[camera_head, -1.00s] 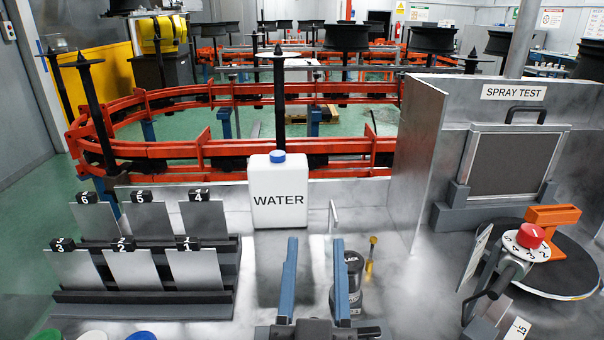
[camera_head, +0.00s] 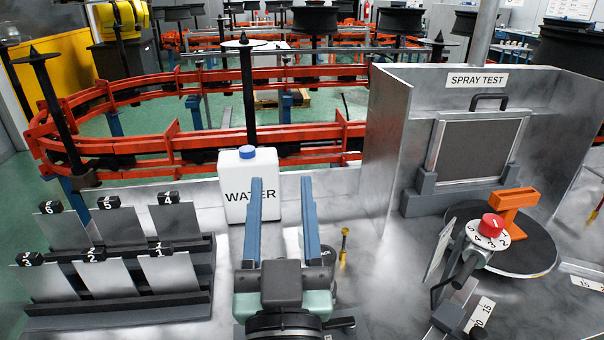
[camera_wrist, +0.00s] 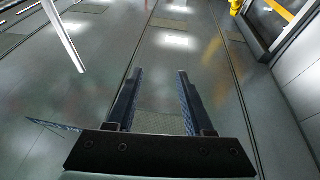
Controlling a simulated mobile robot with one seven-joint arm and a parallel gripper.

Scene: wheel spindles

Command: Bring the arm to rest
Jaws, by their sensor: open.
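My gripper (camera_head: 281,215) is in the lower middle of the head view, above the metal bench. Its two blue fingers are parallel and apart, with nothing held between them. They overlap part of the white water jug (camera_head: 236,190) with a blue cap, which stands upright behind them. A dark jar is mostly hidden behind the right finger. In the wrist view, the open fingers (camera_wrist: 157,90) show with only grey floor beyond them.
A rack of numbered panels (camera_head: 98,267) stands at left. At right are the spray test booth (camera_head: 385,150), a round black turntable (camera_head: 530,255), an orange bracket (camera_head: 512,200) and a red-knobbed dial (camera_head: 491,226). A small brass piece (camera_head: 344,245) stands right of my gripper. A red conveyor rail (camera_head: 250,149) runs behind.

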